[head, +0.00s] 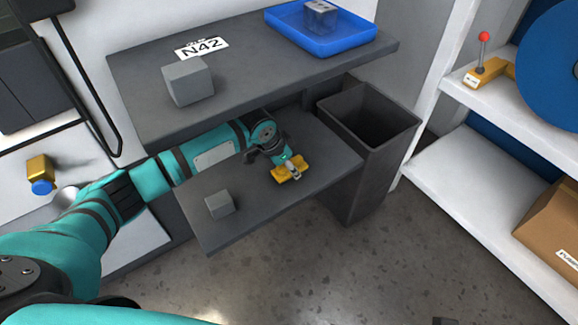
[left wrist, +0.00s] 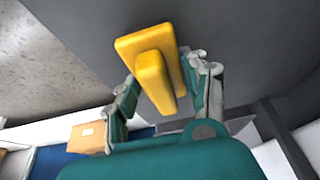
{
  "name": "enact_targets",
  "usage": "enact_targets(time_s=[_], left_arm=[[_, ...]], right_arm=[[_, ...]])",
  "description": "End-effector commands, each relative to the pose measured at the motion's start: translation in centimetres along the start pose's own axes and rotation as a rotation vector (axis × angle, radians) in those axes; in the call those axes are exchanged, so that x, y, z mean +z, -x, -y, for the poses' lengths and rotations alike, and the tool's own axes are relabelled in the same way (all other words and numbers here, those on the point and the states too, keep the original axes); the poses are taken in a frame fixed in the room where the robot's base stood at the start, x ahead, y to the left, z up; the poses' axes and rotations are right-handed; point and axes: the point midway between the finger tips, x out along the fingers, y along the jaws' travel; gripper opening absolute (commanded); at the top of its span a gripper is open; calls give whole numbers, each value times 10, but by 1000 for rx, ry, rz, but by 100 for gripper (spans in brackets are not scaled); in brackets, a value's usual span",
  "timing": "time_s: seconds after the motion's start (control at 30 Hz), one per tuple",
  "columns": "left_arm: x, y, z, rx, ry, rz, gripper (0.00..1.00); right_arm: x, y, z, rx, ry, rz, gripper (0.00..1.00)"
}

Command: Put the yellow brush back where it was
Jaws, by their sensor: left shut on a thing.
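The yellow brush (head: 280,175) is at the lower grey shelf, near its right part, in the head view. My left gripper (head: 291,168) reaches in under the upper shelf and is shut on the brush. In the left wrist view the brush (left wrist: 135,46), a flat yellow block with a raised yellow handle, lies between the two fingers of my left gripper (left wrist: 168,82). Its flat side is close to a dark grey surface; I cannot tell whether it touches. My right gripper is not in view.
The lower shelf (head: 250,225) holds a small grey cube (head: 219,205). The upper shelf (head: 250,60) above my arm holds a larger grey block (head: 188,81) and a blue tray (head: 348,45). A dark bin (head: 350,170) stands right of the shelves.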

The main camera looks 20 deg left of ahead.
Motion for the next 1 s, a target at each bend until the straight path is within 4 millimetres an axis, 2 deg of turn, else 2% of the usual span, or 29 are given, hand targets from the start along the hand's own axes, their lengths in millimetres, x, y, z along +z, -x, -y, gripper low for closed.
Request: enact_targets(time_s=[0.07,0.1,0.27,0.6,0.93,1.0], left_arm=[[1,-2,0,1,0,0,10],[1,-2,0,1,0,0,46],[1,-2,0,0,0,0,67],[-1,2,0,-1,0,-1,68],[-1,58,0,0,0,-1,68],[-1,64,0,0,0,0,68]], right_arm=[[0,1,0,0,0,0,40],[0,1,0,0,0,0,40],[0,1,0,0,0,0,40],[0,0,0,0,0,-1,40],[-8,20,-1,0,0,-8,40],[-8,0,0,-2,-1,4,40]])
